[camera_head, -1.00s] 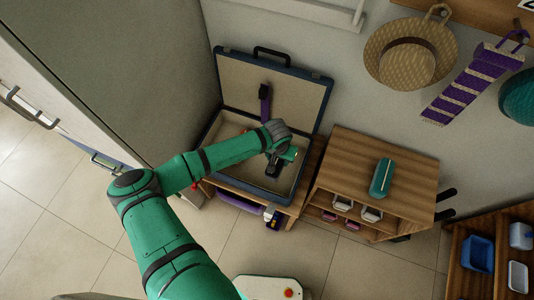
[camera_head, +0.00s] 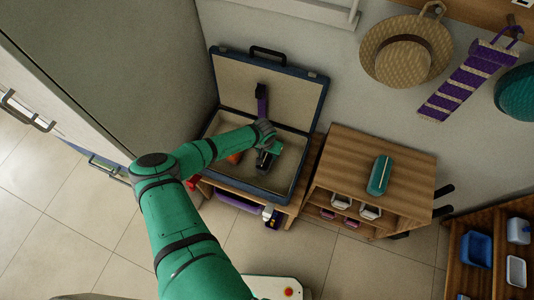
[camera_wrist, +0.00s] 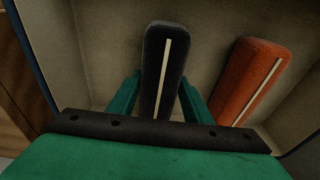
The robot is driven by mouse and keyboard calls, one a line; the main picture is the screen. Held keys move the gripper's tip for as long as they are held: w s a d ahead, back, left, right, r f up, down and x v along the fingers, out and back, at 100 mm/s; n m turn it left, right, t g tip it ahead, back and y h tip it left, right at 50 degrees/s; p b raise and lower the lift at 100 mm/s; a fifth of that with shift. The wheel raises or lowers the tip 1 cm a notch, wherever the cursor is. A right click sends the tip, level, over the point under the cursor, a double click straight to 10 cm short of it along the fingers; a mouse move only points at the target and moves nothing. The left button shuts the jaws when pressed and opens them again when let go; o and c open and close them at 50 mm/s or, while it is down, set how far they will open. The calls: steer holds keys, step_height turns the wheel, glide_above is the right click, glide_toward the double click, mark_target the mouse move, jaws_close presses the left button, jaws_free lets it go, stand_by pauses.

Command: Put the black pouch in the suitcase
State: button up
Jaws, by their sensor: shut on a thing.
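The open suitcase (camera_head: 283,191), blue-edged with a beige lining, lies on a low wooden bench with its lid leaning on the wall. My gripper (camera_head: 267,161) is inside the suitcase's outline, over its right-middle part. It is shut on the black pouch (camera_wrist: 166,58), which has a pale zip line; in the wrist view the pouch stands out between the two green fingers (camera_wrist: 158,98). An orange pouch (camera_wrist: 252,78) lies in the suitcase to the right of the black one, and it shows partly behind my arm in the head view (camera_head: 235,158). Whether the black pouch touches the suitcase floor I cannot tell.
A wooden cabinet (camera_head: 345,165) stands right of the suitcase with a teal pouch (camera_head: 379,174) on top. A straw hat (camera_head: 407,52) and a purple striped scarf (camera_head: 465,80) hang on the wall. A tall white cupboard stands at left.

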steer(key=shift+f, duration=0.3)
steer(key=o, duration=1.3)
steer(key=shift+a, duration=0.15)
steer(key=shift+c, duration=0.2)
steer(key=shift+r, duration=0.1)
steer(key=shift+r, duration=0.2)
step_height(320, 180, up, 12)
steer(key=s, duration=0.1)
steer(key=shift+s+a, duration=0.2)
steer(key=shift+s, duration=0.2)
